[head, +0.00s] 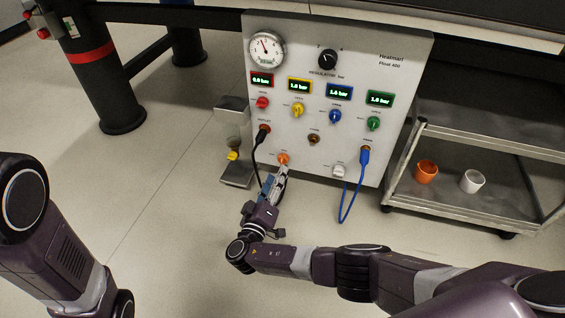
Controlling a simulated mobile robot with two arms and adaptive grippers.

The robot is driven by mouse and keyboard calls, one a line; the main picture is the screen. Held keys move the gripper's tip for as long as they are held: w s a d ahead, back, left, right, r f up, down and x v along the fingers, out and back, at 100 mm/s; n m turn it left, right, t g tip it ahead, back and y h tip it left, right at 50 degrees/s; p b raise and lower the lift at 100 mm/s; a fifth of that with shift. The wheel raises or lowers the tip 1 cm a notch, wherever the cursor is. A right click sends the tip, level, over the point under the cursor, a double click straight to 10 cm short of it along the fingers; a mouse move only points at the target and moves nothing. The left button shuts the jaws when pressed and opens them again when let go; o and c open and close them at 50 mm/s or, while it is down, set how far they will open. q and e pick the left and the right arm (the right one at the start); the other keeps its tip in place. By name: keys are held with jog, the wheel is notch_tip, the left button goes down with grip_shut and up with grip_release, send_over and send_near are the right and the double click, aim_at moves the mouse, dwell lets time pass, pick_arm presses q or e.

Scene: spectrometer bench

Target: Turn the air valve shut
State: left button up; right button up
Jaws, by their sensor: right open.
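A light grey valve panel (325,105) stands upright at the back centre. It carries red (262,102), yellow (298,110), blue (335,116) and green (373,123) knobs, each under a small lit display. The labels are too small to read, so I cannot tell which is the air valve. My right gripper (280,176) is open just below the orange knob, pointing up at it. I cannot tell whether it touches. My left gripper is out of view.
A round gauge (266,49) and a black regulator dial (327,59) top the panel. A black cable (255,157) and a blue cable (346,205) hang in front. A cart (470,205) with orange and white cups stands right.

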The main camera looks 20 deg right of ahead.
aim_at(281, 163)
jog(key=shift+b+x, duration=1.15)
jog(key=shift+x, duration=1.85)
jog(key=shift+c, duration=0.6)
grip_shut()
